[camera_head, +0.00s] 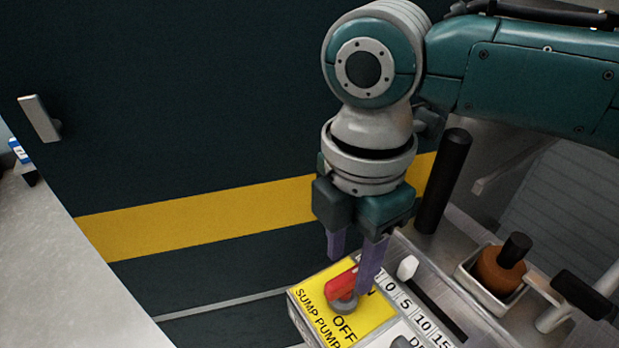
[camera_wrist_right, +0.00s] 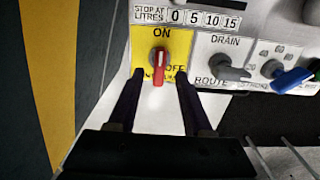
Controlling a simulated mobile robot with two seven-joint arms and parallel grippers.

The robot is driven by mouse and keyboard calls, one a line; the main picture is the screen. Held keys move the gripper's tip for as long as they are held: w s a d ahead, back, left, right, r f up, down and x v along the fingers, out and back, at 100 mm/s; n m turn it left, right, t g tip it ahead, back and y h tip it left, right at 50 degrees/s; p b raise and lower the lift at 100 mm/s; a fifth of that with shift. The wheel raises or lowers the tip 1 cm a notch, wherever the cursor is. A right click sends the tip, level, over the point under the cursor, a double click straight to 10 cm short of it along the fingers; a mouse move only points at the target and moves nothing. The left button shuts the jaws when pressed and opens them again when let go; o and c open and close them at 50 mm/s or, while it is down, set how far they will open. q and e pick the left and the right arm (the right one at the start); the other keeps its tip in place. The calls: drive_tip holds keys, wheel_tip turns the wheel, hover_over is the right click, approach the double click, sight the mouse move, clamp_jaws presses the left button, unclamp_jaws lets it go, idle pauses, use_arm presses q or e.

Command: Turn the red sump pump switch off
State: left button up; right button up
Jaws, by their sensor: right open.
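The red sump pump switch (camera_head: 341,284) sits on a yellow plate (camera_head: 378,312) marked ON, OFF and SUMP PUMP. In the right wrist view the red switch (camera_wrist_right: 158,70) is near the middle of its yellow plate (camera_wrist_right: 180,42), with ON above it and OFF to its right. My right gripper (camera_head: 353,266) points down over the switch, fingers open. In the right wrist view its fingers (camera_wrist_right: 157,84) are on either side of the red handle, with gaps; I cannot tell any contact. One finger partly hides ON in the head view. My left gripper is not in view.
A DRAIN switch (camera_wrist_right: 230,72) and a blue-handled switch (camera_wrist_right: 290,80) are right of the yellow plate. A white slider knob (camera_head: 407,267) is beside the litre scale.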

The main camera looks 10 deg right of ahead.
sight(345, 289)
drive_tip(key=shift+f+b, duration=0.3)
drive_tip(key=shift+f, duration=1.15)
clamp_jaws()
